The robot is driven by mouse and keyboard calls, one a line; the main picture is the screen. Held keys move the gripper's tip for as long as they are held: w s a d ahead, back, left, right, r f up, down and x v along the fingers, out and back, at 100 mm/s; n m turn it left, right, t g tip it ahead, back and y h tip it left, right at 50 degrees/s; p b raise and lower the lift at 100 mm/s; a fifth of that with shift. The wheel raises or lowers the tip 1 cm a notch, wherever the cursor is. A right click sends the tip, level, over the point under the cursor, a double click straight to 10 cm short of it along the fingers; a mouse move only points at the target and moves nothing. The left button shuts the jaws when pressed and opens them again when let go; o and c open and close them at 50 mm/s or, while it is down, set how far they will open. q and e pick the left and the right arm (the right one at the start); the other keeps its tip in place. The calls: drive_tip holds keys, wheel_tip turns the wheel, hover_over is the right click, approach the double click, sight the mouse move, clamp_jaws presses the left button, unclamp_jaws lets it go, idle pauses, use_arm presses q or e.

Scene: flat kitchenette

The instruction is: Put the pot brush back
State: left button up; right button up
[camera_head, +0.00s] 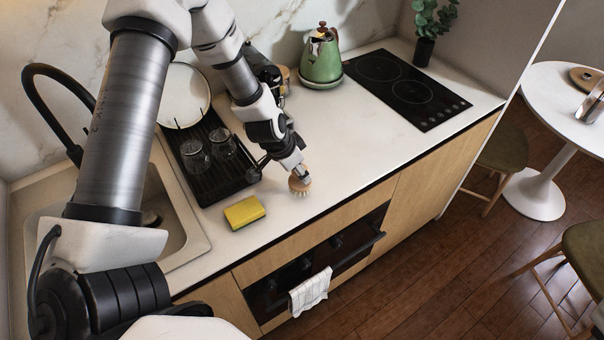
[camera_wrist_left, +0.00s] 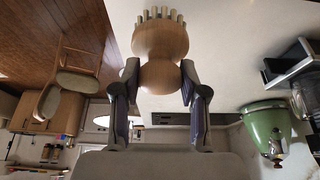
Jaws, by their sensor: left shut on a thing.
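The pot brush (camera_head: 300,186) has a round wooden body and pale bristles. In the head view it is at the tip of my left gripper (camera_head: 300,173), over the counter between the sponge and the hob. In the left wrist view the brush (camera_wrist_left: 160,42) sits between the two fingers of my left gripper (camera_wrist_left: 160,82), which are shut on its rounded knob. Its bristles point away from the gripper. I cannot tell whether the bristles touch the counter. My right gripper is not in view.
A yellow sponge (camera_head: 244,212) lies left of the brush. A black dish rack (camera_head: 208,184) with two glasses and a plate stands by the sink (camera_head: 183,225). A green kettle (camera_head: 321,62) stands behind, beside the black hob (camera_head: 408,90). The counter right of the brush is clear.

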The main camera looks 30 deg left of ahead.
use_arm(q)
drive_tip(key=shift+w+a+f+b, duration=0.75)
drive_tip(key=shift+w+f, duration=0.1)
drive_tip(key=shift+w, duration=0.05)
drive_tip(key=shift+s+f+b, duration=0.3)
drive_tip(key=shift+f+b, duration=0.5)
drive_tip(key=shift+b, duration=0.05)
drive_tip(key=shift+s+d+f, duration=0.1)
drive_tip(key=shift+d+f, duration=0.1)
drive_tip(key=shift+d+r, duration=0.1)
drive_tip(key=shift+w, duration=0.4)
drive_tip(key=o, duration=1)
drive_tip(key=shift+c, duration=0.2)
drive_tip(key=shift+o, duration=0.7)
drive_tip(key=shift+s, duration=0.3)
